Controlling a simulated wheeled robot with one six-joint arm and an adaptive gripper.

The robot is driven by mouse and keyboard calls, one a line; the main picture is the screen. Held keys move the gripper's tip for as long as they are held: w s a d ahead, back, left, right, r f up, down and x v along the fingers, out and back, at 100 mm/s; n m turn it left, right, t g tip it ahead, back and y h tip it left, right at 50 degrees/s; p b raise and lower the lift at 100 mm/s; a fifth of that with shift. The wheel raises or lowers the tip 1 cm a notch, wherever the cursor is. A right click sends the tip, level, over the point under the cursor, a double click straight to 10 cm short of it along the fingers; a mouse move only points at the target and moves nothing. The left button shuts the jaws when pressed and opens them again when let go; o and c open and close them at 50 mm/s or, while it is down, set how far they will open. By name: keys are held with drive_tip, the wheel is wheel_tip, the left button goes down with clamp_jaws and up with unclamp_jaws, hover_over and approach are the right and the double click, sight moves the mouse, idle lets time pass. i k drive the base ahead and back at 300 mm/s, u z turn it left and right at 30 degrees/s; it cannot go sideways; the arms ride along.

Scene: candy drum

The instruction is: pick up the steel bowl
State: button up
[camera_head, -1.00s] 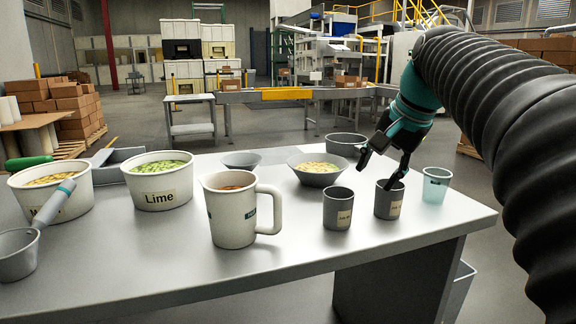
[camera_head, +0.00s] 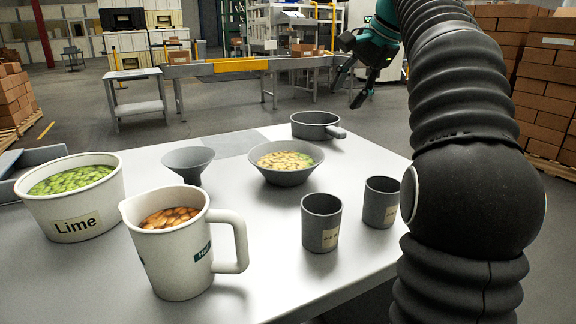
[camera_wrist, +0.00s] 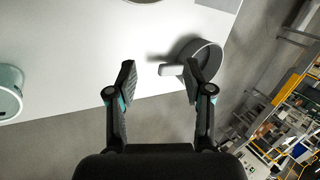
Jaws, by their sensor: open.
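The steel bowl (camera_head: 287,177) is grey and wide-rimmed, stands upright on the table and holds pale yellow and green pieces. Only a sliver of a round rim, probably this bowl's (camera_wrist: 145,1), shows at the top edge of the wrist view. My gripper (camera_head: 346,97) is open and empty, raised beyond the table's far right side, apart from the bowl. In the wrist view my gripper's two fingers (camera_wrist: 159,67) are spread over the table edge, with nothing between the tips.
A grey handled pan (camera_head: 315,125) stands behind the bowl. Two grey cups (camera_head: 321,230) are in front, with a funnel-like dish (camera_head: 188,163), a white jug (camera_head: 180,265) and a Lime tub (camera_head: 75,222) leftward.

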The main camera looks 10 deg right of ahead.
sight(282, 163)
drive_tip(key=z, duration=2.4)
drive_tip(key=k, duration=2.1)
drive_tip(key=u, duration=1.7)
drive_tip(key=i, duration=0.5)
drive_tip(key=z, duration=0.15)
